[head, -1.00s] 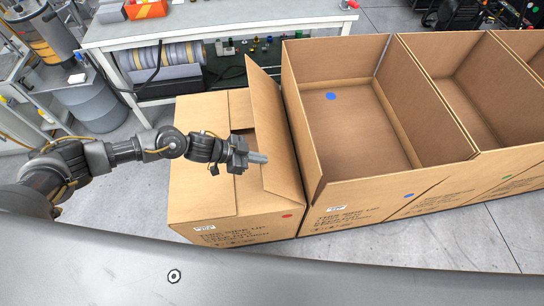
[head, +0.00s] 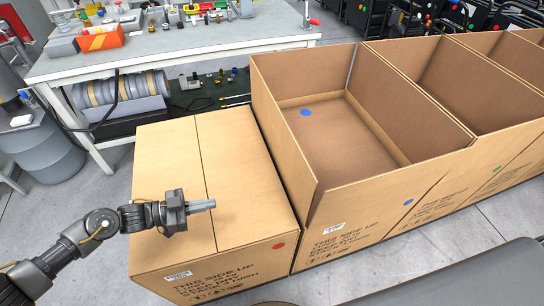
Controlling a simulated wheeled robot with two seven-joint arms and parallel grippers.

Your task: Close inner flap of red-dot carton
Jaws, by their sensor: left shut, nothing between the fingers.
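The red-dot carton (head: 245,170) stands on the floor at centre left, with a red dot (head: 278,246) at the right of its printed front face. Its top is covered by two long flaps lying flat, a left flap (head: 165,150) and a right flap, meeting at a narrow seam. Any inner flaps beneath are hidden. My left gripper (head: 202,206) is shut and empty. It is over the near part of the top, fingers pointing right across the seam; I cannot tell whether it touches the cardboard. My right gripper is not in view.
An open blue-dot carton (head: 320,200) stands close against the right side, with more open cartons (head: 490,75) beyond it. A workbench (head: 215,45) with tools stands behind. A grey drum (head: 45,150) is at the left. Bare floor lies left of the carton.

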